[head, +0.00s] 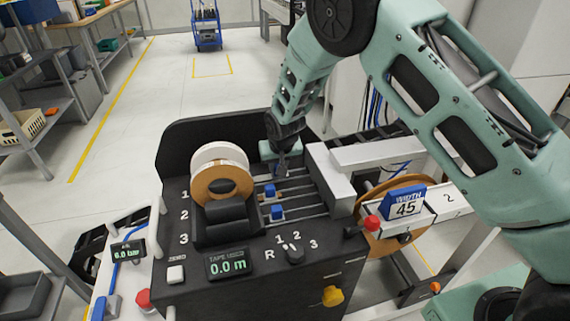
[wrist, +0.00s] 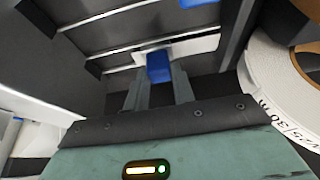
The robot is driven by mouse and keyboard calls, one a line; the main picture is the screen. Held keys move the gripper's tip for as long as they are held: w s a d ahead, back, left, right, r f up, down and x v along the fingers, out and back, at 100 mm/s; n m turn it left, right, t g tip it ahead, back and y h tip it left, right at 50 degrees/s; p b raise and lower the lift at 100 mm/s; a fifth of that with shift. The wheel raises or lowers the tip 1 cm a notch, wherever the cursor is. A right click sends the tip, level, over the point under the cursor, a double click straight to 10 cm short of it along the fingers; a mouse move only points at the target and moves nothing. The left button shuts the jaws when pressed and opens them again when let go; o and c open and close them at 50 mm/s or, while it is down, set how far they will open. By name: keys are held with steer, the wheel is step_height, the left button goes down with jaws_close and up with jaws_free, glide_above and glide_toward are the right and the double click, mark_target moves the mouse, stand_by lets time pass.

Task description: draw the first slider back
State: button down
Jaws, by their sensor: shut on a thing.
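The slider panel (head: 310,200) has parallel rails beside the row numbers 1, 2 and 3. My gripper (head: 283,174) reaches down from above onto the back rail, row 1. In the wrist view my gripper (wrist: 158,88) has its two fingers closed on a blue knob, the first slider (wrist: 158,66). That knob is hidden behind the fingers in the head view. The second slider (head: 270,190) and the third slider (head: 277,212) show blue knobs, near the left ends of their rails. Another blue knob (wrist: 197,3) is cut off at the top edge of the wrist view.
A display (head: 228,263) reads 0.0 m. A blue sign (head: 404,200) reads width 45.

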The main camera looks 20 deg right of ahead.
steer(key=c, duration=1.2)
jaws_free()
steer(key=shift+o, duration=0.2)
steer(key=b+v, duration=0.2)
steer(key=v, duration=1.5)
steer(key=shift+r, duration=0.25)
steer(key=shift+c, duration=0.4)
